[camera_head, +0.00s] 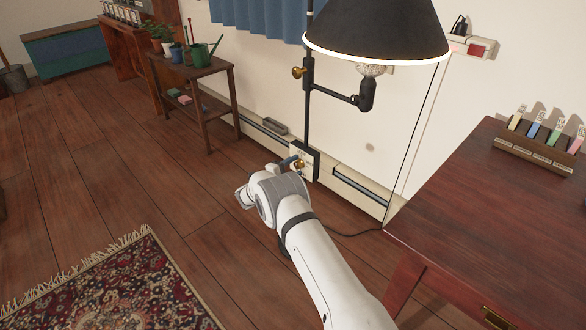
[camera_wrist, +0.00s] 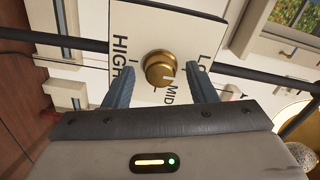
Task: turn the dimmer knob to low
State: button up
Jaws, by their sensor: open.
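The dimmer knob (camera_wrist: 160,68) is a round brass knob on a white plate (camera_wrist: 150,20) in the wrist view. The plate reads HIGH on the left, MID below the knob and a partly hidden "LO" on the right. A pale mark on the knob's lower edge appears to face MID. My gripper (camera_wrist: 160,78) is open, with one blue-grey finger on each side of the knob and visible gaps between. In the head view, the knob (camera_head: 299,164) shows low on the lamp pole, just beyond my gripper (camera_head: 288,162).
The lamp's black shade (camera_head: 377,30) hangs above right, with another brass knob (camera_head: 298,72) higher on the pole. A dark red desk (camera_head: 480,210) stands at the right. A plant stand (camera_head: 190,75) stands back left. A patterned rug (camera_head: 120,285) lies front left.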

jog(key=p+v, duration=0.2)
jog(key=v, duration=0.5)
jog(key=shift+s+a, duration=0.3)
jog(key=shift+s, duration=0.05)
